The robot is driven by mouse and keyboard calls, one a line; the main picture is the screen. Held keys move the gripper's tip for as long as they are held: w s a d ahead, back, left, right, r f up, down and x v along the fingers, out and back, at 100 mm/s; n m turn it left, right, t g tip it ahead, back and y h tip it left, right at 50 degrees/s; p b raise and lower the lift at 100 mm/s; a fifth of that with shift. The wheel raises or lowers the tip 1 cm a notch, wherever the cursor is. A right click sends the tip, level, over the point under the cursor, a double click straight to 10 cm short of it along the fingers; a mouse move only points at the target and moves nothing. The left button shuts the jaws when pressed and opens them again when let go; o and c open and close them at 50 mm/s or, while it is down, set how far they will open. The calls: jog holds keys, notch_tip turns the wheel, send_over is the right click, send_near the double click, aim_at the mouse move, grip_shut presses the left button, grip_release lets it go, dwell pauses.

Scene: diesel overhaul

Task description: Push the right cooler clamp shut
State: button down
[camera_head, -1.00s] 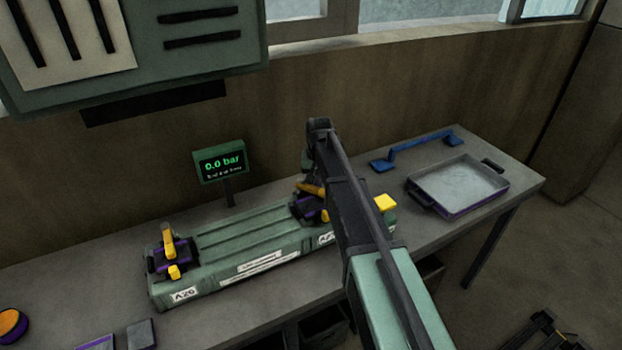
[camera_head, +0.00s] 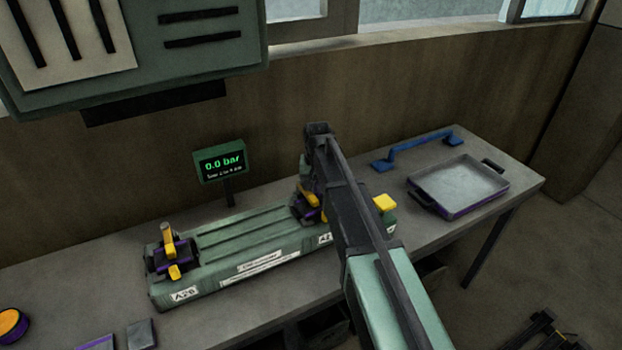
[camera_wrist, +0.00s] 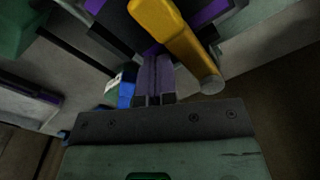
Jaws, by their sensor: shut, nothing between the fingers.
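The green cooler (camera_head: 240,240) lies along the bench with a clamp at each end. The right clamp (camera_head: 303,208) is partly hidden behind my arm; part of its yellow lever (camera_head: 308,196) shows at a slant. In the wrist view the yellow lever (camera_wrist: 172,38) slants across the top centre, close to my gripper (camera_wrist: 153,62). My gripper is shut and empty, its fingers just beside the lever; I cannot tell whether they touch. In the head view my gripper is hidden behind the arm. The left clamp (camera_head: 170,258) has its yellow lever standing up.
A gauge display (camera_head: 220,161) reading 0.0 bar stands behind the cooler. A yellow block (camera_head: 384,203) is at the cooler's right end. A tray (camera_head: 462,208) and a blue handle (camera_head: 418,146) are on the bench to the right.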

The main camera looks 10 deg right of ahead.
jog(key=shift+w+d, duration=0.15)
jog(key=shift+w, duration=0.1)
notch_tip(320, 180, up, 8)
jog(key=p, duration=0.8)
